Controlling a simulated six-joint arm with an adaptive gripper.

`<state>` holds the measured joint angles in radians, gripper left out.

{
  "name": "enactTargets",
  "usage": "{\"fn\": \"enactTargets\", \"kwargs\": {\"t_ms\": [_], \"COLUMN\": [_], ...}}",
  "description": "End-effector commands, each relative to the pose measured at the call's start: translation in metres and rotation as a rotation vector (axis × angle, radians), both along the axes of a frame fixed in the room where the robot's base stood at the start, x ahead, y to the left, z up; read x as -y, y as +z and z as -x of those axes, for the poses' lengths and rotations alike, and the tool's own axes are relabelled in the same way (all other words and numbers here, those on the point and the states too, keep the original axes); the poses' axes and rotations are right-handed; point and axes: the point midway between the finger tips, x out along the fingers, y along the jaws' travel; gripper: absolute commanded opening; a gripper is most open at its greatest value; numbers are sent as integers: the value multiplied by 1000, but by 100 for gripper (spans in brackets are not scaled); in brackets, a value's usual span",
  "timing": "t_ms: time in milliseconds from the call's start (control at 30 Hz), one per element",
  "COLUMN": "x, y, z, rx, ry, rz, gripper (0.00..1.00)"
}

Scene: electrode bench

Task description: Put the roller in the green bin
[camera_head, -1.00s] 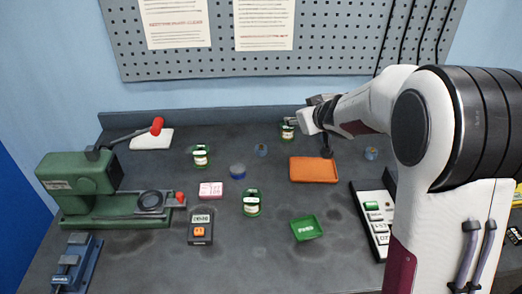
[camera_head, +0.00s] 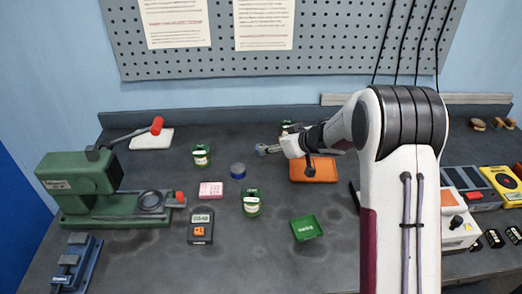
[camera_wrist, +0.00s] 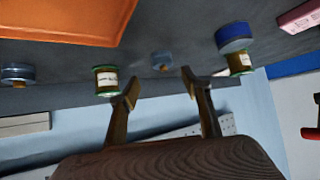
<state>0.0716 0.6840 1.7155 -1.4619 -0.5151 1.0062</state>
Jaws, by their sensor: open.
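A small blue-grey piece (camera_head: 261,149) lies on the bench left of the orange tray; it may be the roller, but its shape is too small to tell. In the wrist view the same piece (camera_wrist: 162,61) shows beyond the gap between my fingertips, with no visible contact. My gripper (camera_head: 279,148) is open and empty, low over the bench at the tray's left. Its two fingers (camera_wrist: 160,85) are spread in the wrist view. The green bin (camera_head: 306,228) is a shallow tray at the front, with nothing clearly seen in it.
The orange tray (camera_head: 314,174) lies under my wrist. A green press (camera_head: 90,190) fills the left. Open bench surrounds the bin.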

Motion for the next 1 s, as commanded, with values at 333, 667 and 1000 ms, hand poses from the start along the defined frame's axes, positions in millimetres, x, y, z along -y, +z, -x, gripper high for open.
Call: {"fn": "enactTargets", "kwargs": {"t_ms": [333, 667, 1000], "x": [-5, -12, -13], "y": [-6, -15, -16], "z": [-7, -17, -18], "rx": [0, 1, 1], "ry": [1, 0, 0], "rz": [1, 1, 1], "gripper": [48, 48, 48]}}
